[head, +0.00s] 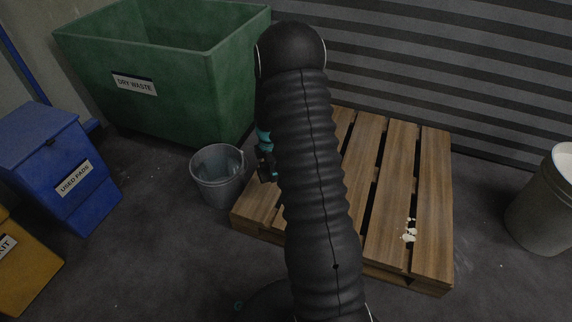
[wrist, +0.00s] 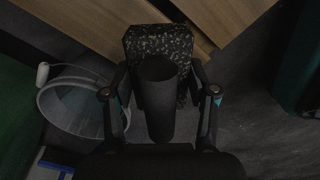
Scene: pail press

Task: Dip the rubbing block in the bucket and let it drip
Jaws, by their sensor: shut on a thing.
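The bucket (head: 217,174) is a grey metal pail standing on the floor, left of the pallet. It also shows in the wrist view (wrist: 75,104), on the left, with a pale handle grip at its rim. My gripper (head: 266,166) shows partly in the head view, mostly hidden behind my arm, right of the bucket. In the wrist view my gripper (wrist: 160,93) is shut on the dark round grip of the rubbing block (wrist: 158,42), whose speckled dark pad shows beyond the fingers. The block is beside the bucket, not over its opening in that view.
A wooden pallet (head: 436,190) lies right of the bucket, with pale spots on its boards. A green dry waste bin (head: 190,95) stands behind the bucket. A blue used pads bin (head: 50,165) and a yellow kit box (head: 28,262) stand left. A grey pail (head: 540,215) with white contents stands far right.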

